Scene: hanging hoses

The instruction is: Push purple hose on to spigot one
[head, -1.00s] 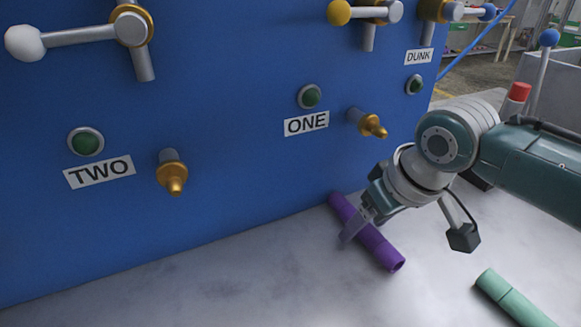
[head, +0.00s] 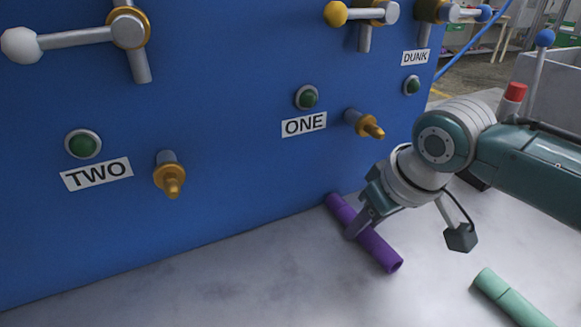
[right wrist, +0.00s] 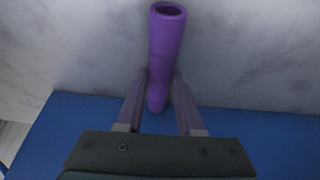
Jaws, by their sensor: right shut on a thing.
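The purple hose (head: 383,250) lies on the pale surface at the foot of the blue panel, below the ONE label (head: 304,125). My right gripper (head: 354,229) is shut on it near its middle. In the right wrist view, the hose (right wrist: 166,40) runs between the two fingers (right wrist: 158,100), its open end pointing away from the panel. Spigot one (head: 364,124), a grey stub with a brass tip, juts from the panel right of the ONE label, above the hose, and is bare. My left gripper is not in view.
A green hose (head: 511,299) lies on the surface at the lower right. Spigot two (head: 170,175) juts out below and right of the TWO label (head: 97,173). Valve handles (head: 75,39) stick out along the panel's top. The surface front left is clear.

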